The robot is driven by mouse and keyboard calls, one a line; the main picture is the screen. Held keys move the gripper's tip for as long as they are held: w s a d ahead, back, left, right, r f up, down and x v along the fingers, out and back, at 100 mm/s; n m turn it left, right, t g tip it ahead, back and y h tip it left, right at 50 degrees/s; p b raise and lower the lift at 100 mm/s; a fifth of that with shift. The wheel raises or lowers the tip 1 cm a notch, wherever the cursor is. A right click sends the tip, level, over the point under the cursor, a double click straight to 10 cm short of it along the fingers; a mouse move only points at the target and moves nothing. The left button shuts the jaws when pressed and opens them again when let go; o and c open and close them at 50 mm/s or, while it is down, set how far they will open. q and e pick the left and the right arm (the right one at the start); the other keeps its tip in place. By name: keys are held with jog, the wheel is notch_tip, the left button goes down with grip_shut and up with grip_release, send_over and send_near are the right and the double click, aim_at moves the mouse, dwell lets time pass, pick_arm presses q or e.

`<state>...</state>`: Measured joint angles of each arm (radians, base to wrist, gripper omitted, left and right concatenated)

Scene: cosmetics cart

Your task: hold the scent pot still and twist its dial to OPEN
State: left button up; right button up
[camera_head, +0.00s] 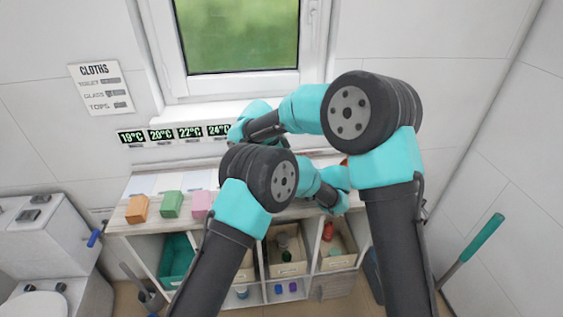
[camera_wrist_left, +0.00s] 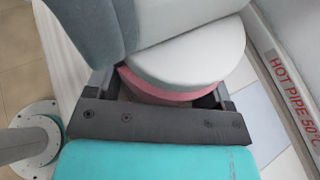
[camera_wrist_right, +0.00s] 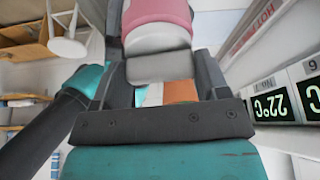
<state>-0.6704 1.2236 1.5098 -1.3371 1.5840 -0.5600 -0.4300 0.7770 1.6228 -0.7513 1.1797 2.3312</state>
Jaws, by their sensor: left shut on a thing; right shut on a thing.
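The scent pot is hidden behind my arms in the head view. In the left wrist view a round piece with a pale flat face and a pink band (camera_wrist_left: 190,60), which looks like the pot, sits between the jaws of my left gripper (camera_wrist_left: 168,88). My left gripper is shut on it. In the right wrist view a rounded pink and white piece (camera_wrist_right: 157,22) with a grey part below it lies at the jaws of my right gripper (camera_wrist_right: 160,75), which is shut on it. No OPEN marking is readable, so the dial's setting cannot be told.
My arms fill the middle of the head view. Orange (camera_head: 137,209), green (camera_head: 171,204) and pink (camera_head: 200,205) blocks stand on the cart top (camera_head: 118,220), left of my arms. Temperature displays (camera_head: 160,135) line the wall behind. Bins fill the shelves below.

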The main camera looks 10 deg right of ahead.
jog(key=o, duration=0.9)
jog(key=shift+o, duration=0.2)
jog(key=v, duration=1.2)
